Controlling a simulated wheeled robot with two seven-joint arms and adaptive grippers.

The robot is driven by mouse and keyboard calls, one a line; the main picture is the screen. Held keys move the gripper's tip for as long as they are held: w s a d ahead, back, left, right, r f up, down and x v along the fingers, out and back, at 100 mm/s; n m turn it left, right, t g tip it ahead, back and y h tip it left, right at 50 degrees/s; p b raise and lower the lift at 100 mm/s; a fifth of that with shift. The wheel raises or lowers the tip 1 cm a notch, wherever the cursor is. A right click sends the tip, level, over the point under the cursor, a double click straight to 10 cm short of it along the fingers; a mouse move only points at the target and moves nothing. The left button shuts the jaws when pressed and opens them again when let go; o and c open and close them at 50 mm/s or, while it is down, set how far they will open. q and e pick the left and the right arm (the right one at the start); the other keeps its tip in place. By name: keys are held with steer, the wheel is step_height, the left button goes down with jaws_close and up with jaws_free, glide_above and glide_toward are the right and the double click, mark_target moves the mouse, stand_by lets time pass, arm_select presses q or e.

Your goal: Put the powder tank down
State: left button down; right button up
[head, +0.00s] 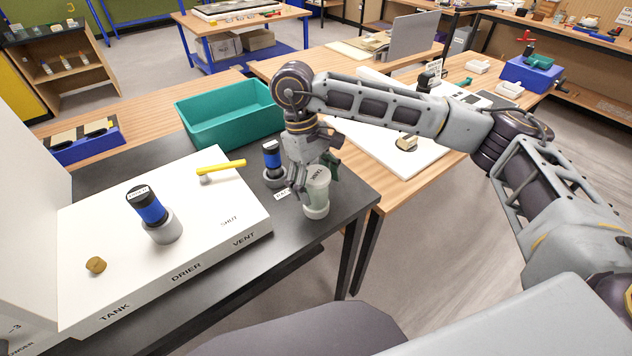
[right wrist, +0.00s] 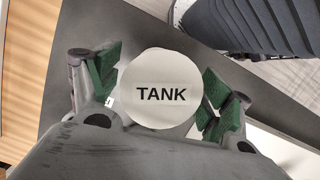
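The powder tank (head: 318,187) is a pale, translucent cylinder standing upright at the right front corner of the dark bench (head: 345,193). Its base is in a white ring (head: 316,211). In the right wrist view its round white lid (right wrist: 160,92), marked TANK, faces the camera. My right gripper (head: 316,170) is around the tank's upper part, pointing down. In the right wrist view its green-padded fingers (right wrist: 160,88) are spread on either side of the lid, with pad faces showing. Any contact lower down is hidden. My left gripper is out of view.
A blue-banded black container (head: 272,158) stands in a ring just left of the tank. The white station (head: 200,240) holds another blue-banded container (head: 150,207), a yellow lever (head: 222,170) and a cork-coloured knob (head: 96,264). A teal bin (head: 228,117) is behind.

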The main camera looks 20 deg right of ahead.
steer(key=shift+r, duration=0.1)
stand_by(0.3)
steer(key=shift+v, duration=6.05)
